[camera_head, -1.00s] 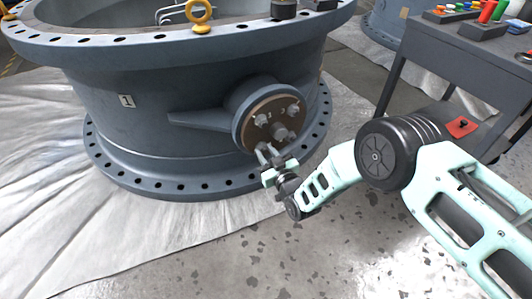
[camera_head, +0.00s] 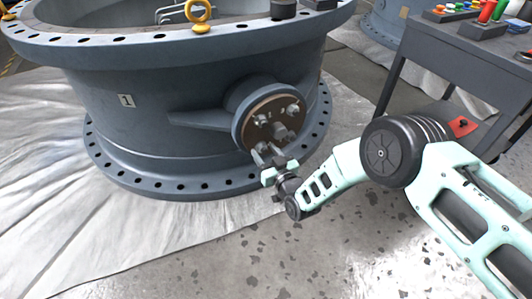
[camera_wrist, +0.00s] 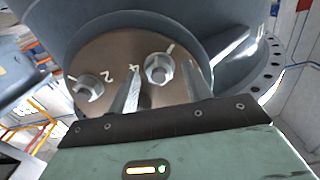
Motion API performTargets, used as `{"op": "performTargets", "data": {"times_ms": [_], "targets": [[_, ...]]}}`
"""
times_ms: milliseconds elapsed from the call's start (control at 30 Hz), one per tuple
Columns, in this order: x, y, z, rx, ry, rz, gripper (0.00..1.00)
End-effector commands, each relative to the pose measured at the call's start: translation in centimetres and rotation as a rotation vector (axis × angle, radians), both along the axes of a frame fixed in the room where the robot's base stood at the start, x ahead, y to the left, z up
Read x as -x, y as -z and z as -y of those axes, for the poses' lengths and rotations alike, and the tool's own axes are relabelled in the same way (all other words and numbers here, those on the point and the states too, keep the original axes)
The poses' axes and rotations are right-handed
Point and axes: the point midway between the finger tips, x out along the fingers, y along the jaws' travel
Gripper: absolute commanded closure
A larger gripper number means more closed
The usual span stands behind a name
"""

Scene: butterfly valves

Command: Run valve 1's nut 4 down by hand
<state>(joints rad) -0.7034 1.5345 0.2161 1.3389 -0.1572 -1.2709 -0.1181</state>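Valve 1 (camera_head: 130,125) is a large grey flanged body with a "1" plate. Its round brown cover (camera_head: 254,130) faces my arm and carries nuts and a central stub. In the wrist view, nut 4 (camera_wrist: 158,68) is a hexagonal metal nut beside the mark "4". Nut 2 (camera_wrist: 89,88) sits to its left beside the mark "2". My gripper (camera_wrist: 161,84) is open, one finger on each side of nut 4 in the picture; I cannot tell whether they touch it. In the head view, my gripper (camera_head: 264,152) is at the cover's lower edge and nut 4 is not clearly visible.
A dark grey table (camera_head: 450,55) with coloured parts on top stands at the right, with a red item (camera_head: 462,126) on its lower level. A yellow lifting eye (camera_head: 199,14) is on the valve's top rim. White sheeting (camera_head: 60,210) covers the floor at left.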

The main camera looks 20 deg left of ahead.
Motion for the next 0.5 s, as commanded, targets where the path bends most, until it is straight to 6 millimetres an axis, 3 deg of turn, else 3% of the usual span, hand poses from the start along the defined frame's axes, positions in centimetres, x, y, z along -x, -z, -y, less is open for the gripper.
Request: {"op": "performTargets", "data": {"times_ms": [267,500], "targets": [[0.1,-0.1,0.2,0.001,0.001,0.001,0.51],[2.3,-0.3,2.9,0.005,0.002,-0.003,0.51]]}}
